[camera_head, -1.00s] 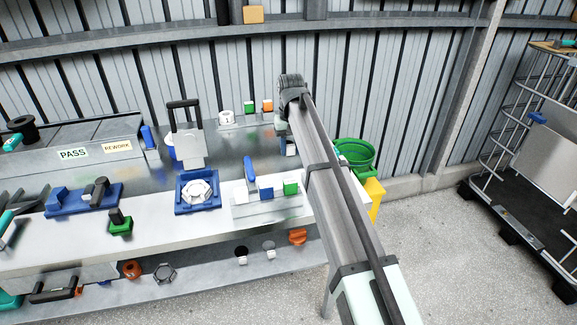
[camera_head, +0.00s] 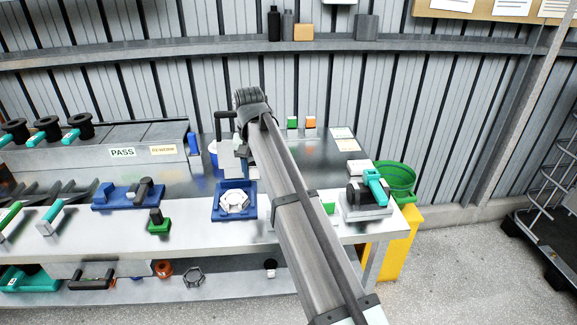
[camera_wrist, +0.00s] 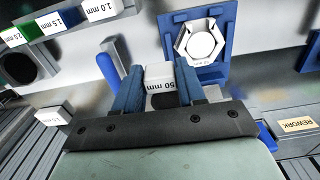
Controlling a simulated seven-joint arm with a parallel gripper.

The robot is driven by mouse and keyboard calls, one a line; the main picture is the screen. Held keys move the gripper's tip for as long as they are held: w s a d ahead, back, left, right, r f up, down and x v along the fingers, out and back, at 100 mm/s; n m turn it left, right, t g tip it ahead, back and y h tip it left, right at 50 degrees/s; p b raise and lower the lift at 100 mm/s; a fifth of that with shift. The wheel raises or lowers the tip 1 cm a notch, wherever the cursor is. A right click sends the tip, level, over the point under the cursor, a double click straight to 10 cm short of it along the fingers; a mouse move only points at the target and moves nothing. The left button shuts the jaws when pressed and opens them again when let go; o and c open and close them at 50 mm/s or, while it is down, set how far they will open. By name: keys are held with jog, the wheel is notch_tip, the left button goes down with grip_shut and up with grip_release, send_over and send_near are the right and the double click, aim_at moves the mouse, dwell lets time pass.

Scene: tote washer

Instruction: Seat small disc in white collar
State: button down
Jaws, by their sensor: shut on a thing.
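A white hexagonal collar (camera_wrist: 200,42) with a round centre sits in a blue fixture (camera_wrist: 178,20), beyond and right of the fingers, apart from the block. In the head view the collar (camera_head: 236,203) lies flat in its blue fixture (camera_head: 221,212) on the bench.
A blue fixture with a grey handle (camera_head: 143,190) and a green block (camera_head: 158,222) stand left of the collar. A grey unit with a teal handle (camera_head: 375,186) stands at the right end. Labelled blocks (camera_wrist: 88,12) show upper left in the wrist view.

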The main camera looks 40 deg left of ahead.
jog(key=s+a+r, duration=0.1)
jog(key=s+a, duration=0.1)
jog(key=s, duration=0.5)
jog(key=shift+s+a+r, duration=0.2)
jog(key=shift+s+r, duration=0.05)
jog(key=shift+s, duration=0.05)
jog(key=shift+f, duration=0.2)
notch_tip(320, 180, down, 7)
jog(key=shift+r, duration=0.2)
dwell(0.4)
jog(key=shift+f, duration=0.15)
dwell(0.6)
jog(key=shift+f, duration=0.4)
jog(key=shift+f, duration=0.1)
dwell(0.4)
jog(key=shift+f, duration=0.45)
jog(key=shift+f, duration=0.15)
